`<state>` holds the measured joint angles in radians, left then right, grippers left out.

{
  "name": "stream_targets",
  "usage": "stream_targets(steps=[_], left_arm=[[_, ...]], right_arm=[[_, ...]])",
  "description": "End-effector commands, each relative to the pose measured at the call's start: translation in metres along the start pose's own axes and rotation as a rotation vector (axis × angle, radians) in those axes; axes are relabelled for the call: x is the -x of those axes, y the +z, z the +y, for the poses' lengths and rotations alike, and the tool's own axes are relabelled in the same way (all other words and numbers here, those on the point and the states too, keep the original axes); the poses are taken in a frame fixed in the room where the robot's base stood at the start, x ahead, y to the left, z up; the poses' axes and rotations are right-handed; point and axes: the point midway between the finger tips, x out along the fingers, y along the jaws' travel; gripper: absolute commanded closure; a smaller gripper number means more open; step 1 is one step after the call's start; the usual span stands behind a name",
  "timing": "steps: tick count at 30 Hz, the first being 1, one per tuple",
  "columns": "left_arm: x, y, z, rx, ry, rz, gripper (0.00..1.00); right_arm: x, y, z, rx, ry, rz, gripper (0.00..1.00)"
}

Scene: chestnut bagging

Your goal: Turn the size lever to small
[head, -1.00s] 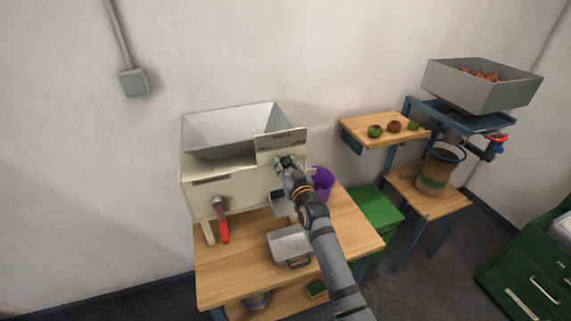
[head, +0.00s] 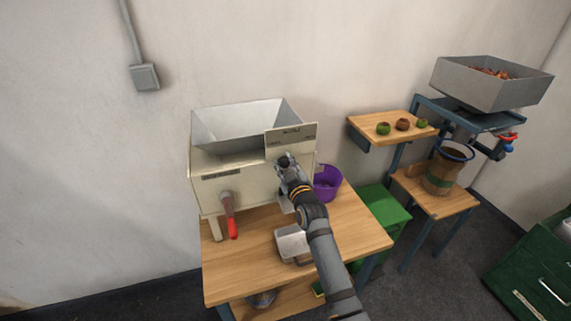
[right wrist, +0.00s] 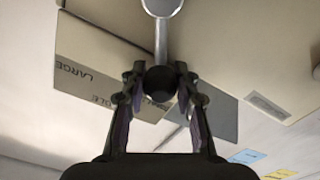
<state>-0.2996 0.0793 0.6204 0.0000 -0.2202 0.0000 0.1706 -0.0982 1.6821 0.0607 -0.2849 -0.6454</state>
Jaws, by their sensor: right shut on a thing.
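The size lever is on the front of the cream machine (head: 222,190). In the right wrist view it is a metal rod (right wrist: 161,38) with a round pivot end at the top and a dark ball knob (right wrist: 160,82). My right gripper (right wrist: 160,88) is shut on the knob, one finger on each side. Behind it is the label plate (right wrist: 90,65), with LARGE at its left; other wording is partly covered by the knob and fingers. In the head view my right gripper (head: 285,161) hides the lever, in front of the plate (head: 291,138). My left gripper is out of view.
A red-handled lever (head: 232,226) hangs on the machine's front left. A purple bucket (head: 328,184) stands right of the machine. A metal tray (head: 290,240) lies on the wooden table (head: 240,265) below my right arm. A green box (head: 384,205) stands to the right.

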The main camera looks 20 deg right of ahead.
Motion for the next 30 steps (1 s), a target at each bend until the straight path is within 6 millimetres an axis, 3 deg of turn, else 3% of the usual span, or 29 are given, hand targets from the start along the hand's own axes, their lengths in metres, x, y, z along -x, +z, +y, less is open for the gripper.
stream_targets(steps=[9,24,25,30], left_arm=[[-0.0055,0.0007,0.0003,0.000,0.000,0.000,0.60],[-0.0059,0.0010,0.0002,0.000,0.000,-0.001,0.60],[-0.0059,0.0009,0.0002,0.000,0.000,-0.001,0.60],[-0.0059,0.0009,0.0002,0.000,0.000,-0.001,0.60]], right_arm=[[0.0000,0.0045,-0.0026,0.115,-0.001,0.000,1.00],[0.0000,0.0054,-0.0030,0.137,-0.001,-0.001,1.00],[0.0000,0.0054,-0.0030,0.137,-0.001,-0.001,0.69],[0.0000,0.0053,-0.0029,0.136,-0.001,-0.001,0.46]])
